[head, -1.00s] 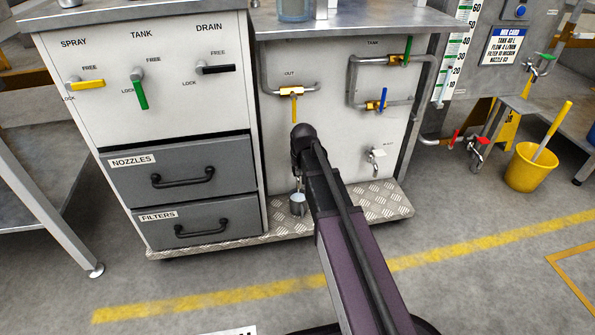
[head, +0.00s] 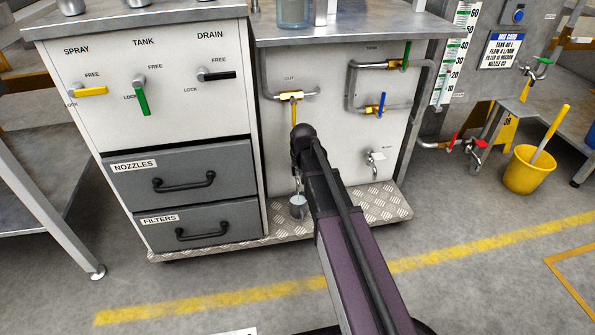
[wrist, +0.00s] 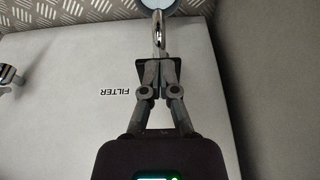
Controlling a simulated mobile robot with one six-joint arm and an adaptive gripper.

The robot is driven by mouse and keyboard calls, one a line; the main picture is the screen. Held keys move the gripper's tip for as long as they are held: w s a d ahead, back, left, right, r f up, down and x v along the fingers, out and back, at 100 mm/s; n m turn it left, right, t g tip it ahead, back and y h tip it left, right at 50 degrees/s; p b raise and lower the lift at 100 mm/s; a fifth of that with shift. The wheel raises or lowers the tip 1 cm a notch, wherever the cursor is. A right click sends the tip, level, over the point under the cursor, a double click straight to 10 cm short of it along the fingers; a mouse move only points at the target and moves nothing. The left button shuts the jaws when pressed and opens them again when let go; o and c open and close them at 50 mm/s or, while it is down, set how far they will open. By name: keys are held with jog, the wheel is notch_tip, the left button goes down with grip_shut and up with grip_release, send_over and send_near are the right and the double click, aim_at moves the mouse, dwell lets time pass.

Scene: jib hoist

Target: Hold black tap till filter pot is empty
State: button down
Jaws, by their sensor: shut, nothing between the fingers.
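In the wrist view my gripper (wrist: 158,68) is shut and empty. Its fingertips are against or just in front of the black tap's flat paddle (wrist: 175,70); I cannot tell whether they press it. The chrome spout (wrist: 158,28) runs from the paddle to a small cup (wrist: 157,4), cut off at the top edge. The panel beside it reads FILTER. In the head view the grey cup (head: 298,208) stands on the tread plate under the spout; my arm hides the tap and gripper. A clear pot (head: 293,12) on the bench is cut off, so its level is unclear.
Left of my arm is a cabinet with drawers (head: 184,181) and three levers. Pipes with a yellow-handled valve (head: 291,96) and others run on the panel. Another tap (head: 375,158) is to the right. A yellow bucket (head: 527,170) stands farther right. Open floor lies in front.

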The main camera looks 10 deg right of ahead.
jog(key=shift+s+r, duration=0.1)
jog(key=shift+r, duration=0.1)
jog(key=s+p+v, duration=0.1)
jog(key=p+v, duration=0.8)
jog(key=shift+s, duration=0.25)
dwell(0.6)
jog(key=s+r+g+p, duration=0.2)
jog(key=s+r+p, duration=0.35)
jog(key=s, duration=0.45)
jog(key=s+r+g+p, duration=0.1)
jog(key=s+r+p, duration=0.45)
jog(key=s, duration=0.45)
notch_tip(320, 180, up, 37)
jog(key=p, duration=3.7)
jog(key=shift+w+f, duration=0.2)
jog(key=shift+w, duration=0.15)
